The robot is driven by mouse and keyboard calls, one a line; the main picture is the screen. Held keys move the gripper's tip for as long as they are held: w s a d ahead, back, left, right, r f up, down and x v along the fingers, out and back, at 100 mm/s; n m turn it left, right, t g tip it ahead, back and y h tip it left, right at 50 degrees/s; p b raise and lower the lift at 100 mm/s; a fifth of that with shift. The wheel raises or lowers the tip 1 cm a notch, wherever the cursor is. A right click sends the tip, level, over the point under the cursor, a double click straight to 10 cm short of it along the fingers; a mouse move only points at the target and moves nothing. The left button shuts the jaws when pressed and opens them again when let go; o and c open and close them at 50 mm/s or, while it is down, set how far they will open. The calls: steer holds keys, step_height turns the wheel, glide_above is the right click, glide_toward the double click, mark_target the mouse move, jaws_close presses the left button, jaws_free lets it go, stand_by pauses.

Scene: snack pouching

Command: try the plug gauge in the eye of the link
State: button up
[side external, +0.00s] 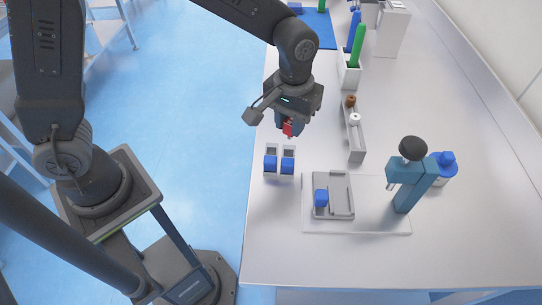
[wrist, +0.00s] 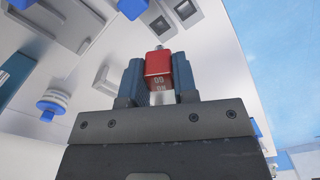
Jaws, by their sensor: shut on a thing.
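My gripper (side external: 289,127) is shut on a red block-shaped piece (side external: 288,129), held above the table near the two small blue-and-grey holders. In the wrist view the red piece (wrist: 158,68) sits between the two blue-grey fingers. White lettering that seems to include "GO" and a short metallic tip show on it, so it looks like the plug gauge. The link and its eye cannot be made out for certain. A grey fixture (side external: 341,180) with a slot and a blue block (side external: 320,198) lies on a pale plate, apart from my gripper.
Two small holders (side external: 270,163) (side external: 288,165) stand just below my gripper. A blue press-like stand (side external: 408,183) with a black knob and a blue-topped container (side external: 443,164) stand right. A narrow grey rack (side external: 355,145) lies behind. The table's front right is clear.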

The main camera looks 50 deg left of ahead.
steer(key=s+a, duration=0.1)
steer(key=s+a+r, duration=0.1)
steer(key=a, duration=0.1)
steer(key=shift+s, duration=0.2)
steer(key=shift+f, duration=2.4)
steer(key=shift+f, duration=1.25)
steer(key=shift+r, duration=0.1)
stand_by(0.3)
step_height(320, 180, up, 6)
stand_by(1.2)
